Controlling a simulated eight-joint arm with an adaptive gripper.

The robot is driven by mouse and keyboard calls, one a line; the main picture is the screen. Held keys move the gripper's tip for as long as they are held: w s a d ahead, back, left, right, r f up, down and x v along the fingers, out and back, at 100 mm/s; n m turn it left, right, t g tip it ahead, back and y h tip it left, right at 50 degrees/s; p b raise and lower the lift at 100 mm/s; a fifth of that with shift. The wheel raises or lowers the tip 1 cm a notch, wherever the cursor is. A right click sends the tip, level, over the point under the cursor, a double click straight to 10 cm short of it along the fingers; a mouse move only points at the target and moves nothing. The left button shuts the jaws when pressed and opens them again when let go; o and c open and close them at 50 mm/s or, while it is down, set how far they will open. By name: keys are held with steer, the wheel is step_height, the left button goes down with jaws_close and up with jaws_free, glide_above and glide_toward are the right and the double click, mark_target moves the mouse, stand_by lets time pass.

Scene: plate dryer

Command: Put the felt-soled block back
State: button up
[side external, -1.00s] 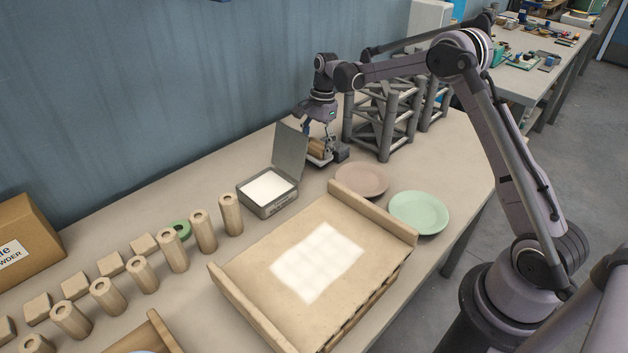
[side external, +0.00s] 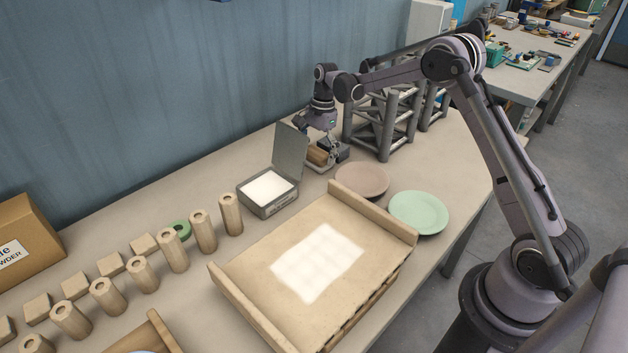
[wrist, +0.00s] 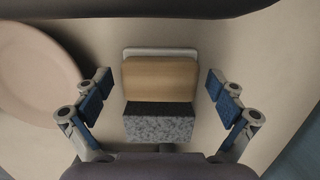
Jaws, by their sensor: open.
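A tan wooden block (wrist: 160,78) lies on a pale plate (wrist: 158,51) in the wrist view. A speckled grey piece (wrist: 158,127) with a dark top sits right against it; I cannot tell whether this is the felt sole or a separate block. The wooden block also shows in the side view (side external: 318,155), to the right of the open box. My gripper (wrist: 167,92) is open, with one finger on each side of the block and visible gaps between. In the side view my gripper (side external: 330,153) hides part of the block.
An open metal box (side external: 268,189) with a white pad stands to the left. A brown plate (side external: 361,180) and a green plate (side external: 419,212) lie to the right. A grey truss frame (side external: 385,120) stands close behind. A wooden tray (side external: 250,295) fills the front.

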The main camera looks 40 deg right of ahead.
mark_target(321, 149)
step_height(321, 149, up, 12)
steer(key=d, duration=0.2)
steer(key=s+a+r+n+t, duration=0.1)
steer(key=s+a+r+n, duration=0.2)
steer(key=s+a+r, duration=0.15)
steer(key=s+a+r+n+t+h, duration=0.1)
steer(key=s+a+r+n, duration=0.1)
steer(key=s+n, duration=0.15)
steer(key=s+a+r+n+t, duration=0.1)
steer(key=s+a+r+n, duration=0.1)
steer(key=s, duration=0.2)
steer(key=s+a+f+n+t, duration=0.2)
steer(key=s+f+n, duration=0.1)
steer(key=s, duration=0.4)
steer(key=s+a+f+n+t, duration=0.2)
steer(key=s+a+f+n, duration=0.1)
steer(key=s+n, duration=0.3)
steer(key=shift+s+h, duration=0.4)
steer(key=shift+s, duration=0.75)
steer(key=shift+n, duration=0.25)
steer(key=shift+c, duration=0.3)
